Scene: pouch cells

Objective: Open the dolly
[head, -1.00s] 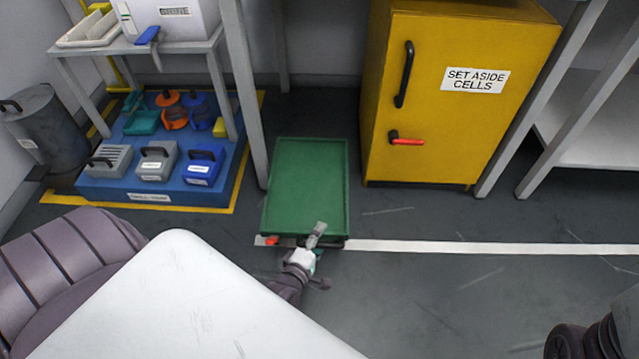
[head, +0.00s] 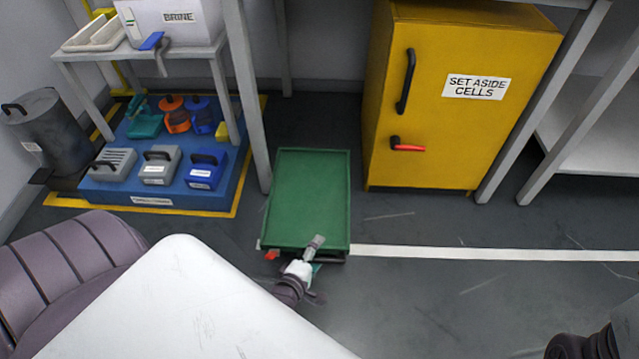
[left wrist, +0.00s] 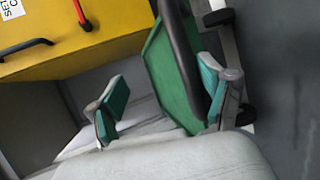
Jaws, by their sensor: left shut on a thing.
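The dolly (head: 307,200) is a low green flat platform on the floor, between the blue storage base and the yellow cabinet. A small red part (head: 271,255) shows at its near left corner. My left gripper (head: 314,243) is at the dolly's near edge. In the left wrist view the green dolly (left wrist: 165,75) and a dark bar (left wrist: 181,45) lie by the left gripper (left wrist: 165,100); the bar runs beside the right-hand finger. The gripper is shut on the dolly's handle, though the grip itself is partly hidden. My right gripper is out of view.
The yellow "SET ASIDE CELLS" cabinet (head: 430,130) stands right of the dolly. The blue base (head: 130,185) with several tools and a table leg (head: 250,110) are on its left. A white floor line (head: 480,254) runs right from it. Floor right of the gripper is clear.

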